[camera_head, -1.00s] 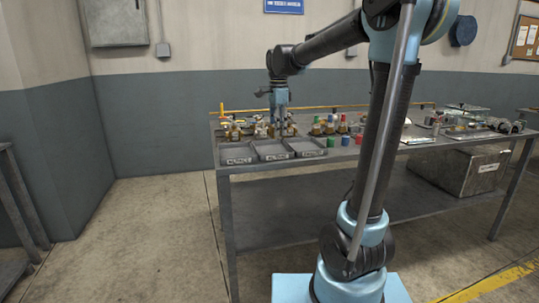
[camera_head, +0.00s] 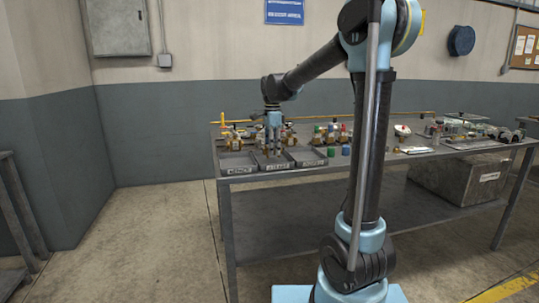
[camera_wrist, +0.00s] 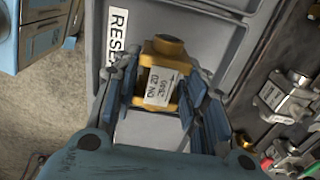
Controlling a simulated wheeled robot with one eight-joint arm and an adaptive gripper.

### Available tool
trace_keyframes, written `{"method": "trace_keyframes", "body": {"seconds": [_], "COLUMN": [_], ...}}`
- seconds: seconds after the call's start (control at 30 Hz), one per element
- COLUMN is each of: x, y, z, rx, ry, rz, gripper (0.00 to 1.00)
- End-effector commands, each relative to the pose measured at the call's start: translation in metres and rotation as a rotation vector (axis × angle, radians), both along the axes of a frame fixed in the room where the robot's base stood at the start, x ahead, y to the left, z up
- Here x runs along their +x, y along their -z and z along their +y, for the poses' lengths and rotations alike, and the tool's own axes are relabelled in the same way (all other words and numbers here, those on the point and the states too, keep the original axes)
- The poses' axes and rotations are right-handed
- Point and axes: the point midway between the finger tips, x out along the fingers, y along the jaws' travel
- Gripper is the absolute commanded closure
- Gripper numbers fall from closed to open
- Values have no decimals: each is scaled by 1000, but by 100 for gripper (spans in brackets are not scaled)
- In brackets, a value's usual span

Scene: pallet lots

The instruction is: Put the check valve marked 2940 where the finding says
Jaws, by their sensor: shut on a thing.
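My gripper (camera_wrist: 158,105) is shut on a brass-yellow check valve (camera_wrist: 160,50) in the wrist view. The valve has a white label with an arrow, "DN 20" and a smaller number that looks like 2940. Below it is a grey tray (camera_wrist: 205,25) with a white label starting "RESE"; the rest is hidden by my gripper. In the head view my gripper (camera_head: 273,148) is over the middle one of three trays at the table's front edge. I cannot tell whether the valve touches the tray floor.
A left tray (camera_head: 237,170) and a right tray (camera_head: 305,158) flank the middle one. Several valves (camera_wrist: 292,100) lie behind the trays. Coloured cylinders (camera_head: 331,152) stand to the right. A blue box (camera_wrist: 42,35) shows in the wrist view.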

Motion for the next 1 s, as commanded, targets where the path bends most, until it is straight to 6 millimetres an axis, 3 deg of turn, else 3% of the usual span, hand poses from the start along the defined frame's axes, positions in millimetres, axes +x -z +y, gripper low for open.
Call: {"method": "trace_keyframes", "body": {"seconds": [0.17,0.5,0.53,0.6,1.0], "x": [0,0,0,0,0], "y": [21,24,24,24,21], "z": [0,1,1,1,2], "rx": [0,0,0,0,0], "ry": [0,-1,-1,-1,-2], "rz": [0,0,0,0,0], "gripper": [98,98,56,40,40]}}
